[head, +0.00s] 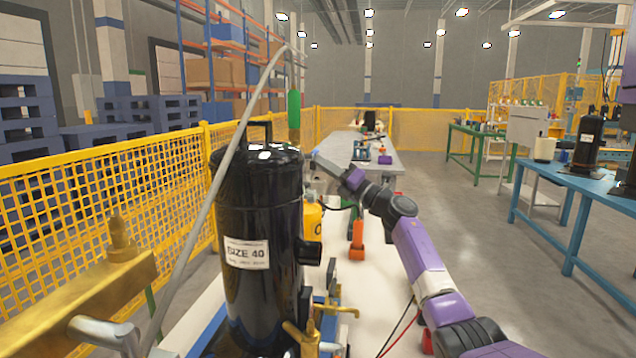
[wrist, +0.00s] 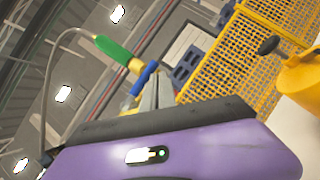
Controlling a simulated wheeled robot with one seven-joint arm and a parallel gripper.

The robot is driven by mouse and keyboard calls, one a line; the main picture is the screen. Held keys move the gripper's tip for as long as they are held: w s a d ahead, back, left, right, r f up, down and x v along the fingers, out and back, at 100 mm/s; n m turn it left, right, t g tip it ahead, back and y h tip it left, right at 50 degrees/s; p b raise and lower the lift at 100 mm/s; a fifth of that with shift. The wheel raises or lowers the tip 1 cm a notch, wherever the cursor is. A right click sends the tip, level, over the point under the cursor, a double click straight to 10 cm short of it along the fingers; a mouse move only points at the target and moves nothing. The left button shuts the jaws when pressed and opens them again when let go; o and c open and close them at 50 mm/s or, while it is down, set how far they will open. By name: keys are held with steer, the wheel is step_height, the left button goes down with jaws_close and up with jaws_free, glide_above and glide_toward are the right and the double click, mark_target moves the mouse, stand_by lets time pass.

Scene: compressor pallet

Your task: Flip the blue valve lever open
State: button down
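The blue valve lever (wrist: 145,77) shows in the wrist view beside and just past my fingertips, below a brass fitting and a green sleeve (wrist: 112,49) on a grey hose. My gripper (wrist: 158,88) has its two grey fingers together at the middle of its dark bar. Nothing is visible between them. Whether the fingers touch the lever I cannot tell. In the head view my gripper (head: 322,162) is right of the black compressor (head: 262,205) labelled SIZE 40. A small blue spot there, at the fingertips, is too small to identify surely.
A yellow tank (head: 312,218) stands behind the compressor and also shows in the wrist view (wrist: 302,78). A grey hose (head: 214,180) arches up in front of the compressor. A yellow mesh fence (head: 100,190) runs along the left. A blue table (head: 590,185) stands right, beyond open floor.

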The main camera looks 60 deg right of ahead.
steer(key=shift+r, duration=0.15)
steer(key=p+v, duration=0.1)
steer(key=v, duration=0.7)
steer(key=shift+p, duration=0.3)
stand_by(0.5)
